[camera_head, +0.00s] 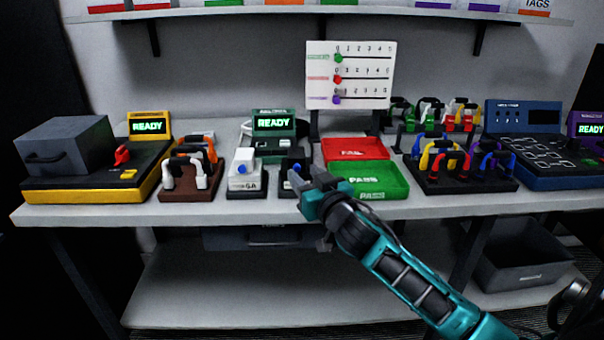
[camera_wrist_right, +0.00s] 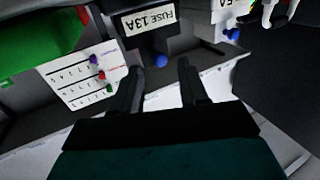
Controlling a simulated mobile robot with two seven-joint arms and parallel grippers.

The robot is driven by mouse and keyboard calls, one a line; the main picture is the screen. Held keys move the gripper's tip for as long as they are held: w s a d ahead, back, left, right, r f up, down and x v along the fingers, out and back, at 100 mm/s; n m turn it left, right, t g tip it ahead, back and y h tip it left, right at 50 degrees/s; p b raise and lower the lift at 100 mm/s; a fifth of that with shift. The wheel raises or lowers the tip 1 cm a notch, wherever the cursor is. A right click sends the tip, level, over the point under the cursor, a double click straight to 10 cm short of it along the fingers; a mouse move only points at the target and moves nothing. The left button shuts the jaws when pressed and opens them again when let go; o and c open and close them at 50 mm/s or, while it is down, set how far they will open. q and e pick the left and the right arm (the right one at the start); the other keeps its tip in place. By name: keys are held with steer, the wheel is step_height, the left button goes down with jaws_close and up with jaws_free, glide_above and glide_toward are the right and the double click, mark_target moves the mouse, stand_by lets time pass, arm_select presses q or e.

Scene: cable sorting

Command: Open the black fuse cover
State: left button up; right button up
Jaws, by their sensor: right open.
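The black fuse cover (camera_head: 288,185) stands near the table's front edge, partly hidden behind my right gripper. In the right wrist view the black fuse unit (camera_wrist_right: 112,9) shows upside down with a white FUSE 13A label and a blue knob (camera_wrist_right: 161,60). My right gripper (camera_head: 306,174) is open and appears empty. In the right wrist view the blue knob lies just beyond the gap between its fingertips (camera_wrist_right: 158,76); I cannot tell whether they touch it. My left gripper is not in view.
A white fuse unit (camera_head: 245,176) with a blue knob stands just left. The green PASS tray (camera_head: 375,181) and red FAIL tray (camera_head: 352,149) lie close on the right. A brown cable rack (camera_head: 190,190) stands farther left. A white slider board (camera_head: 349,75) stands behind.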

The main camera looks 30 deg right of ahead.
mark_target(296, 161)
steer(key=shift+w+d, duration=0.15)
steer(key=shift+w, duration=0.9)
jaws_close()
